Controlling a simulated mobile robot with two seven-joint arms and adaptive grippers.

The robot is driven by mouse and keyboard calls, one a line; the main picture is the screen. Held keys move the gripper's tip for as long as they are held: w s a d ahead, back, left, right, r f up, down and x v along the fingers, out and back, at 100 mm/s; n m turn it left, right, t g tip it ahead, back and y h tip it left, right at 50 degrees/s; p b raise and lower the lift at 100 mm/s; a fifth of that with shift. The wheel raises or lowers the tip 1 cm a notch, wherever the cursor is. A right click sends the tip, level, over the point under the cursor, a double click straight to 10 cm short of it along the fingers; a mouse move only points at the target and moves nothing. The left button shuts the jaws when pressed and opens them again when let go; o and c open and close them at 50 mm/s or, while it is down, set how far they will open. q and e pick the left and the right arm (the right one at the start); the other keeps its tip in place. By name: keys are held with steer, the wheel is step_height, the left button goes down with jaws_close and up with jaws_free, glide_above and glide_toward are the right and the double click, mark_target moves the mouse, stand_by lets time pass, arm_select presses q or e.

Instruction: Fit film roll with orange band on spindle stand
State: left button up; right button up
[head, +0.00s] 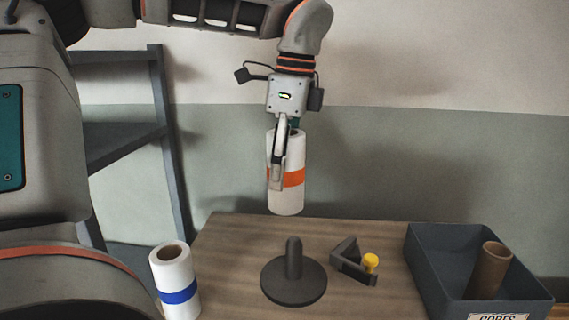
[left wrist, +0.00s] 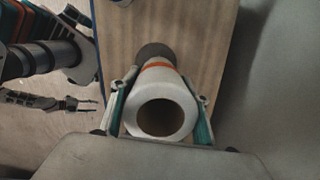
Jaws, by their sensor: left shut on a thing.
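The white film roll with the orange band (head: 288,198) is upright in the air in the head view. My left gripper (head: 278,180) is shut on it, with fingers on either side of the roll. The wrist view shows the roll's open top end (left wrist: 163,90) between both fingers (left wrist: 160,115). The dark spindle stand (head: 293,284), a round base with an upright peg, is on the table below the roll, apart from it. In the wrist view its base (left wrist: 155,49) is partly hidden behind the roll. My right gripper (left wrist: 84,104) shows only in the wrist view, empty, fingers apart.
A white roll with a blue band (head: 176,284) stands left of the stand. A dark bracket with a yellow knob (head: 350,265) lies close to its right. A grey bin (head: 427,268) holding a brown core (head: 489,270) is further right. A grey shelf (head: 168,150) is behind, left.

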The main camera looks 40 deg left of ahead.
arm_select(q)
steer(key=shift+w+d+n, duration=0.25)
steer(key=shift+d+n, duration=0.35)
steer(key=shift+w+d+n, duration=0.1)
steer(key=shift+d+n, duration=0.2)
steer(key=shift+d, duration=0.05)
arm_select(e)
steer(key=shift+s+d+f, duration=0.2)
steer(key=shift+s+d, duration=0.05)
steer(key=shift+d, duration=0.4)
